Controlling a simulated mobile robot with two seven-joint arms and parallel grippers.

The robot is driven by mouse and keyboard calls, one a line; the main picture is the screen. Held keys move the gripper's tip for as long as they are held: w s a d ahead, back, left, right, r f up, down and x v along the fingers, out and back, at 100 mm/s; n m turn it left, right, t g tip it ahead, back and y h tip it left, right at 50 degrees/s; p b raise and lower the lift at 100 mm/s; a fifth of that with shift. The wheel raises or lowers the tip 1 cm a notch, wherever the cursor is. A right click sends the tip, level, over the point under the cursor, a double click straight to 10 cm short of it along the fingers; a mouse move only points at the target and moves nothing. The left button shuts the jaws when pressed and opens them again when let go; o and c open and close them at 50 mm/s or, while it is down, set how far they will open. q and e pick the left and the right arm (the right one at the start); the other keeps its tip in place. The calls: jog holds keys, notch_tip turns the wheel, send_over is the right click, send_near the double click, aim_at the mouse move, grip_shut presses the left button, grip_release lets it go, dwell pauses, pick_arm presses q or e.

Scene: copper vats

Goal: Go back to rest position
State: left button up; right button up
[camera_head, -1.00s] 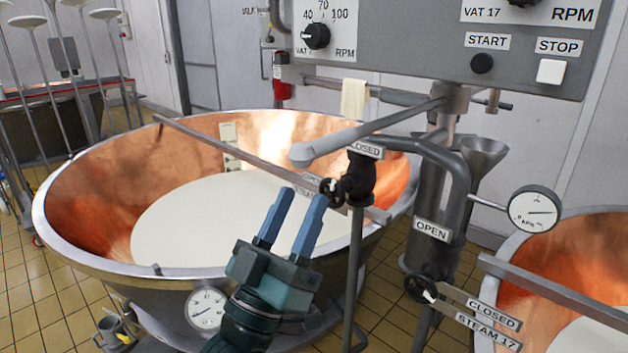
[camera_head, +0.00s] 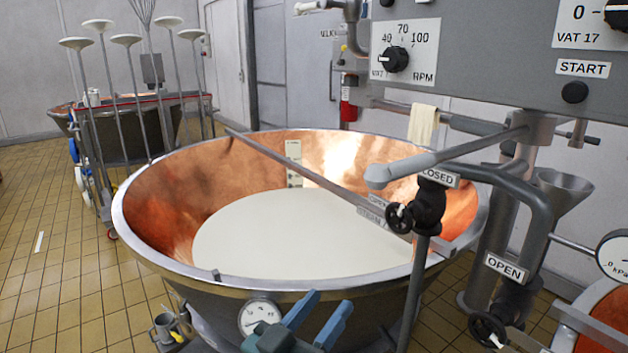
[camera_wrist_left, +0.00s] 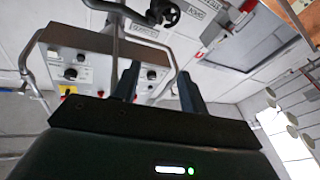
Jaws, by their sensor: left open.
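My left gripper (camera_head: 318,316) shows at the bottom of the head view, in front of the near side of the copper vat (camera_head: 215,285). Its two blue fingers are apart, with nothing between them. In the left wrist view the dark fingers (camera_wrist_left: 157,88) are also apart and empty, with the control panel (camera_wrist_left: 85,68) and pipework beyond them. My right gripper is in neither view.
A valve with a black handwheel (camera_head: 400,218) and a pipe stand at the vat's right. A dial gauge (camera_head: 260,316) sits on the vat's front. A second vat (camera_head: 610,310) is at lower right.

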pick_arm(q)
jog(key=s+a+f+n+g+y, duration=0.1)
jog(key=s+a+f+g+y, duration=0.15)
jog(key=a+f+y, duration=0.55)
jog(key=s+a+f+n+g+y, duration=0.2)
jog(key=s+a+f+g+y, duration=0.2)
jog(key=s+a+f+g, duration=0.9)
jog(key=w+d+f+m+t+h+p, duration=0.1)
jog(key=d+f+t+p, duration=0.3)
jog(key=t, duration=0.6)
jog(key=shift+w+d+h+p, duration=0.3)
jog(key=shift+w+h+p, duration=0.25)
jog(key=shift+h, duration=0.35)
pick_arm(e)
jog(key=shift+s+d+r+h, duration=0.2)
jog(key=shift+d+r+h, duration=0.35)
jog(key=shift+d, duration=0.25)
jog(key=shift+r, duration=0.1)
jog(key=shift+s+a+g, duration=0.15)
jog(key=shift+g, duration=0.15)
